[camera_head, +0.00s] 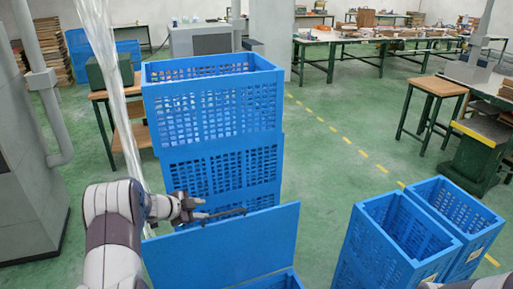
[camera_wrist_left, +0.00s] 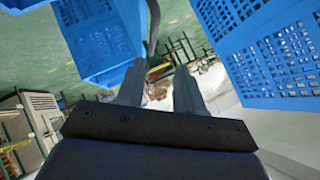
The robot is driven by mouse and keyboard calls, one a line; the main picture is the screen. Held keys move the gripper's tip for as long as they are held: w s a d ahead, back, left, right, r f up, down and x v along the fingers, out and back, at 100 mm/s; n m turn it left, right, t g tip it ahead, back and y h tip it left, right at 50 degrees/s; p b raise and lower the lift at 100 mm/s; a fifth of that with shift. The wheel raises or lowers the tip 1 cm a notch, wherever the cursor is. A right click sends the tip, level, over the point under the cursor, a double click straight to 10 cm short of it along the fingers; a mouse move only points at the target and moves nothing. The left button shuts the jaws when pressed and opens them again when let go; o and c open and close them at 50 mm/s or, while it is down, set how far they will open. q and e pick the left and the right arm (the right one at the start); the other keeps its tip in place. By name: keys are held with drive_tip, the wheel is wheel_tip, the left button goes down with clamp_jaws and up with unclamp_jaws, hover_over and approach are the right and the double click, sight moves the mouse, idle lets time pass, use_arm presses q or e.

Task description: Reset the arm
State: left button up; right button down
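My left arm comes in from the lower left in the head view. Its gripper (camera_head: 222,209) is above the near blue crate, in front of the crate stack. In the left wrist view its two fingers (camera_wrist_left: 160,70) stand apart with nothing clearly held between them. A thin dark curved piece (camera_wrist_left: 153,28) shows just beyond the fingertips; I cannot tell what it is. My right gripper is not in view.
A tall stack of blue crates (camera_head: 212,110) stands just beyond my left gripper. A blue panel (camera_head: 225,250) rises in front of it. Two open blue crates (camera_head: 385,245) stand at the lower right. Green floor (camera_head: 325,175) between is clear. A wooden stool (camera_head: 437,88) stands farther right.

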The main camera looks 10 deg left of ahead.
use_arm(q)
drive_tip(key=s+a+f+n+g+y, duration=0.35)
drive_tip(key=s+n+y, duration=0.35)
drive_tip(key=s+n, duration=0.25)
drive_tip(key=s+d+r+n+g+h, duration=0.1)
drive_tip(key=s+d+r+n+g, duration=0.1)
drive_tip(key=s+d, duration=0.8)
drive_tip(key=s+d+r+n+g+h, duration=0.1)
drive_tip(key=s+d+r, duration=0.4)
drive_tip(key=s+d, duration=0.5)
drive_tip(key=shift+s+n+g, duration=0.65)
drive_tip(key=shift+s+g, duration=0.2)
drive_tip(key=shift+s, duration=0.3)
drive_tip(key=shift+w, duration=0.15)
